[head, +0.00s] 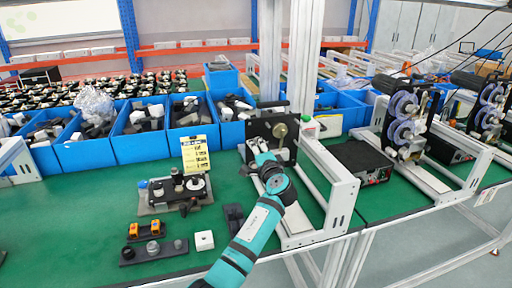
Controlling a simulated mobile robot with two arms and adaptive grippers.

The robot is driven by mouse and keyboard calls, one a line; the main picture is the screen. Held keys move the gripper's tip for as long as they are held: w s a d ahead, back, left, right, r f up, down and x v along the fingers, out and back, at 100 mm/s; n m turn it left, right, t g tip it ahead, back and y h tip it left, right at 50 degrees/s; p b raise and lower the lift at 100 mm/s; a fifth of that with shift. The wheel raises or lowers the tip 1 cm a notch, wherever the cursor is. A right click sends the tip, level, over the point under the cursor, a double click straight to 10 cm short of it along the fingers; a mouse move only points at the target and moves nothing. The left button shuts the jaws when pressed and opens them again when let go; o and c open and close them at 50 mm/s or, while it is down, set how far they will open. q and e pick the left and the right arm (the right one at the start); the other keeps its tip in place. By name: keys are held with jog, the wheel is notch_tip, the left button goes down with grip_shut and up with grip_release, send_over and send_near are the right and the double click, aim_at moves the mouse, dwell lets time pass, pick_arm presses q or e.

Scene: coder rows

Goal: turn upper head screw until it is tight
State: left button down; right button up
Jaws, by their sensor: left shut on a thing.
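A coder unit with a black plate (290,150) and a round brass-coloured disc (280,130) stands in a white frame (325,175) at the middle of the green bench. My teal left arm reaches up to it from the bottom of the picture. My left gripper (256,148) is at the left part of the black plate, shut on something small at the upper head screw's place. The screw itself is too small and too covered by the gripper to make out. My right gripper is not in view.
A black base with round parts and a yellow label card (195,154) stands left of my arm. Blue bins (85,153) line the back. A black box (358,160) stands right of the frame.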

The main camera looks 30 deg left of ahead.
pick_arm(q)
jog(key=shift+d+f, duration=0.1)
jog(key=shift+f, duration=0.05)
jog(key=c, duration=1.2)
grip_release()
jog(key=shift+o, duration=0.2)
jog(key=shift+s+d, duration=0.1)
jog(key=v, duration=1.2)
